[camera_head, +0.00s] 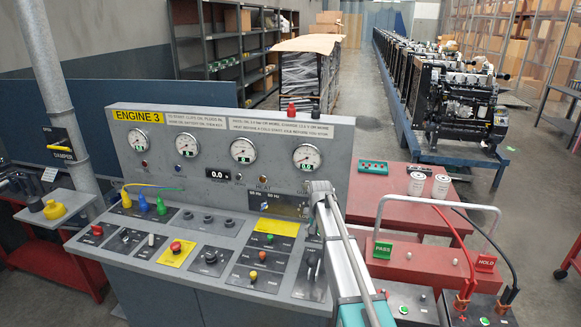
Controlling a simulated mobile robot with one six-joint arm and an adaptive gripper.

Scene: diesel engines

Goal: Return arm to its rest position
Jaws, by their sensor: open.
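My arm (345,255) rises from the bottom edge, right of centre, as a pale grey link with a teal part at its lower end. Its rounded grey top (320,190) stands in front of the right end of the grey engine control console (190,245). The arm hides part of the console's right edge and some of the red bench behind it. I cannot make out my gripper or its fingers in this view, and I see nothing held.
The console carries gauges, knobs and buttons. Engines (465,100) line a blue stand behind. The aisle floor beyond is clear.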

